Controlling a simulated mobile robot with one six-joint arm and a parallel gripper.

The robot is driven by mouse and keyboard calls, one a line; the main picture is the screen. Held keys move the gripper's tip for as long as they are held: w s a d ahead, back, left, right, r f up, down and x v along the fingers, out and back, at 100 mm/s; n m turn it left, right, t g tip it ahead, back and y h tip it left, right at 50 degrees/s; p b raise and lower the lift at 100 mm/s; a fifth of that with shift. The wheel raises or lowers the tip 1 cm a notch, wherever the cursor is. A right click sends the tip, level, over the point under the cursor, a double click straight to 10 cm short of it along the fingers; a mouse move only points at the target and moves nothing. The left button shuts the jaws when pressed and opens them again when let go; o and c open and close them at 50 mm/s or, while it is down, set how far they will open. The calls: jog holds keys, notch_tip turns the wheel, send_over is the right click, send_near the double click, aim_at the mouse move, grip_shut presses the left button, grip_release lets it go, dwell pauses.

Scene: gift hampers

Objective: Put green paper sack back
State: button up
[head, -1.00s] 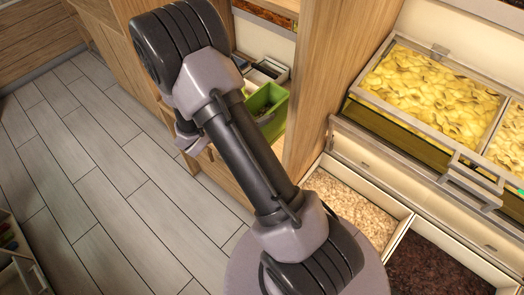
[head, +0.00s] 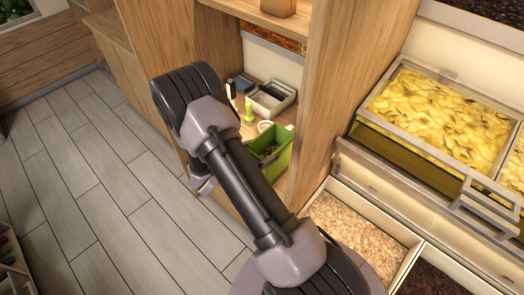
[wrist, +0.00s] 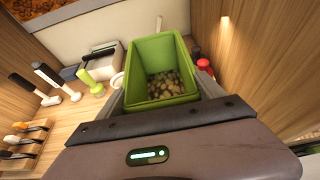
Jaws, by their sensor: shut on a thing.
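The green paper sack (wrist: 160,58) is an open-topped, box-like green container with tan and brown pieces at its bottom. My gripper (wrist: 163,97) is shut on it, one finger on each side, in the wrist view. In the head view the sack (head: 283,158) shows beyond my arm, by the opening of a wooden shelf bay (head: 262,78). I cannot tell whether the sack touches the shelf board.
On the shelf board stand a grey-white tray (wrist: 101,62), a light green tool (wrist: 90,82), dark-handled tools (wrist: 47,73) and a red item (wrist: 204,65). Wooden side panels bound the bay. Open food bins (head: 440,105) stand right.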

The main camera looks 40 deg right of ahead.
jog(key=shift+f, duration=0.1)
jog(key=o, duration=2.1)
